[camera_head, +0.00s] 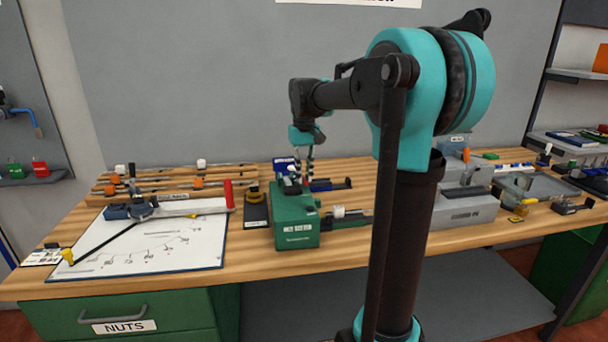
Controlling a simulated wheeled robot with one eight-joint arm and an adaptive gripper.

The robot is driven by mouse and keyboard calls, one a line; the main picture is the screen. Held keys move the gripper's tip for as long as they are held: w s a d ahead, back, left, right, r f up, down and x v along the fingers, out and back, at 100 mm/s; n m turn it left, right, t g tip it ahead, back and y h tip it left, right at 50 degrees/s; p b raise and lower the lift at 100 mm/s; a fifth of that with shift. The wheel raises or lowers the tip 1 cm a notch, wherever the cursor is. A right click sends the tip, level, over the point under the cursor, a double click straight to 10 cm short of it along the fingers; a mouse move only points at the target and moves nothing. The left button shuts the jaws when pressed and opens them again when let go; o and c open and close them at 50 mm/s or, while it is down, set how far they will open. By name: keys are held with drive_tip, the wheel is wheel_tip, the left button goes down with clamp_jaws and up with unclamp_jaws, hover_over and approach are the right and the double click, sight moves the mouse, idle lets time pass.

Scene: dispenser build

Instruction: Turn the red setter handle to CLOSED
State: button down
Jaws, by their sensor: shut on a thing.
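A green box (298,226) with a white label on its front stands on the workbench, near the middle. My gripper (304,178) points down just above the top of the box, at the red handle. Its fingers are small here, and it appears shut on the handle. The exact contact is hard to see. I cannot read any CLOSED mark, so the handle's setting cannot be told.
Left of the box, a white board (190,250) with a scale carries a long lever with an upright red grip (229,193). A dark block (256,212) stands close beside the box. Grey fixtures (462,208) stand at the right, behind my arm. Wooden rails (165,187) lie at the back left.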

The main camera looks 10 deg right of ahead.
drive_tip(key=shift+a+m, duration=0.25)
drive_tip(key=shift+m, duration=0.85)
drive_tip(key=c, duration=1.5)
unclamp_jaws()
drive_tip(key=shift+c, duration=0.2)
wheel_tip(320, 180, up, 12)
